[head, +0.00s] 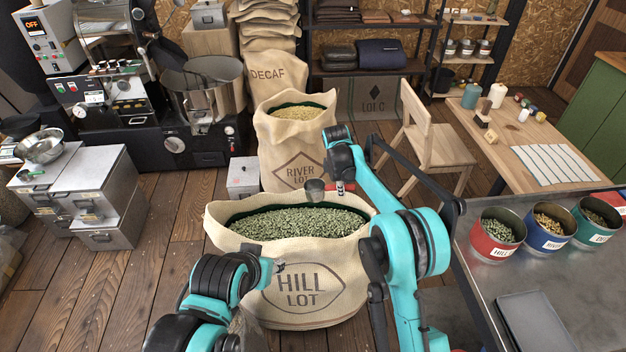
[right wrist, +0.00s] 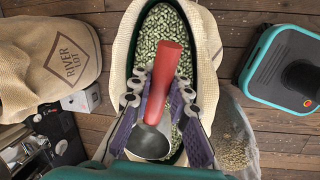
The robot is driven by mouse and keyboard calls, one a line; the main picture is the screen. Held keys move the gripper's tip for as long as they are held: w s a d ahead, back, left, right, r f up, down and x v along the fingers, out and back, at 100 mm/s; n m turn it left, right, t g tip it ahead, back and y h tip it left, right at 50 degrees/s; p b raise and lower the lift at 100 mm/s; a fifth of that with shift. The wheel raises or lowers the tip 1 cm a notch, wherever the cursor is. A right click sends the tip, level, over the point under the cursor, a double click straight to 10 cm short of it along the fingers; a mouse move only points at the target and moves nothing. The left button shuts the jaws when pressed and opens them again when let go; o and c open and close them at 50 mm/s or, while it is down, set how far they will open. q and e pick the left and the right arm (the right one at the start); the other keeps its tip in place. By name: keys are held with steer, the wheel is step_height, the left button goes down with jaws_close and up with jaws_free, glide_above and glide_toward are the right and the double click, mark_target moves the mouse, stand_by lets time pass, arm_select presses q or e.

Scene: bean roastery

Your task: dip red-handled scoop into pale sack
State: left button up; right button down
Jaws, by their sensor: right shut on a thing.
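The pale sack (head: 300,290), marked HILL LOT, stands open on the floor and is full of green beans (head: 300,222). My right gripper (head: 343,186) is above the far side of its mouth, shut on the scoop. The scoop's red handle (right wrist: 168,75) lies between the fingers in the right wrist view, over the beans. Its dark metal bowl (right wrist: 150,141) also shows in the head view (head: 315,190), and looks clear of the beans. My left gripper (head: 272,267) is in front of the sack's left side; its fingers are too unclear to read.
The River Lot sack (head: 296,150) with yellowish beans stands just behind. A grey box (head: 243,177) is beside it. On the right, a metal table (head: 480,270) holds a red tin (head: 497,235) and other bean tins. A wooden chair (head: 425,135) stands behind. Floor is free on the left.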

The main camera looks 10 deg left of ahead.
mark_target(306, 187)
steer(key=w+a+f+n, duration=0.1)
steer(key=a+n, duration=0.1)
steer(key=a, duration=0.1)
steer(key=w+a+n, duration=0.1)
steer(key=a+n, duration=0.1)
steer(key=a, duration=0.1)
steer(key=w+a+f+n+y, duration=0.1)
steer(key=a+n, duration=0.2)
steer(key=a, duration=0.1)
steer(key=shift+w+f+p, duration=0.3)
steer(key=shift+w+f, duration=0.05)
steer(key=shift+a+t, duration=0.3)
steer(key=a+t+h+b, duration=0.1)
steer(key=s+n+t+h+b, duration=0.1)
steer(key=h, duration=0.1)
steer(key=shift+s+a+f+t+b, duration=0.15)
steer(key=shift+a+f+t+b, duration=0.15)
steer(key=shift+a+f, duration=0.1)
steer(key=shift+s+a+t+h+b, duration=0.25)
steer(key=shift+t+h+b, duration=0.55)
steer(key=shift+h, duration=0.1)
steer(key=shift+d+f, duration=0.15)
steer(key=shift+f, duration=0.05)
step_height(306, 187, down, 13)
steer(key=b, duration=0.7)
